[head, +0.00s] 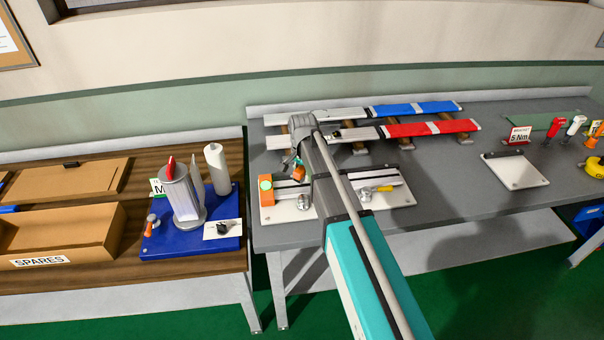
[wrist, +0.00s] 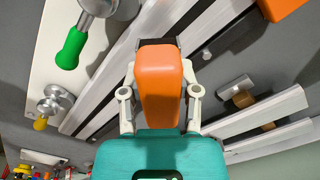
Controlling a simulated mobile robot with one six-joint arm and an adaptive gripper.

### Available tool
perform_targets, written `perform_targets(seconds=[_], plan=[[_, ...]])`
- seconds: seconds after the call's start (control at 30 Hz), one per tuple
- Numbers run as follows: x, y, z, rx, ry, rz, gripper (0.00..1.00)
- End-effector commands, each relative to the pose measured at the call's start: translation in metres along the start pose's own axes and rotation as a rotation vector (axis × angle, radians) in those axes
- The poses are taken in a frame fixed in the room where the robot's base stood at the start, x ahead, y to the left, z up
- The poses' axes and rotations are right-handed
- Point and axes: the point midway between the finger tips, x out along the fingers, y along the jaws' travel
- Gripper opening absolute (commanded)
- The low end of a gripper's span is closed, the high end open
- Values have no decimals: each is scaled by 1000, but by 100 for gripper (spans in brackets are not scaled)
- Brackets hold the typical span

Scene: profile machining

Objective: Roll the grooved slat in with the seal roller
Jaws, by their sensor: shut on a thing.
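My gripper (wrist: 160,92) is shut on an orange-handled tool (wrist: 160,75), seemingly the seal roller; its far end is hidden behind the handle. In the head view the orange handle (head: 299,174) shows beside my gripper, over the fixture plate (head: 403,197). A pale slat, seemingly the grooved slat (head: 291,189), lies on that plate, partly covered by my arm. In the wrist view long pale profiles (wrist: 108,82) run diagonally beneath the tool. I cannot tell whether the roller touches the slat.
A clamp with a green handle (wrist: 70,48) and one with a yellow handle (wrist: 46,108) stand beside the profiles. An orange block (head: 265,191) sits at the plate's left end. Slats with blue (head: 416,109) and red (head: 430,128) covers lie behind.

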Motion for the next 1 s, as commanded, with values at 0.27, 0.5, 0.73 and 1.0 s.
perform_targets(seconds=[0.27,0.5,0.73,1.0], plan=[[-22,0,0,0,0,0,0],[-23,0,0,0,0,0,0],[-23,0,0,0,0,0,0],[-38,0,0,0,0,0,0]])
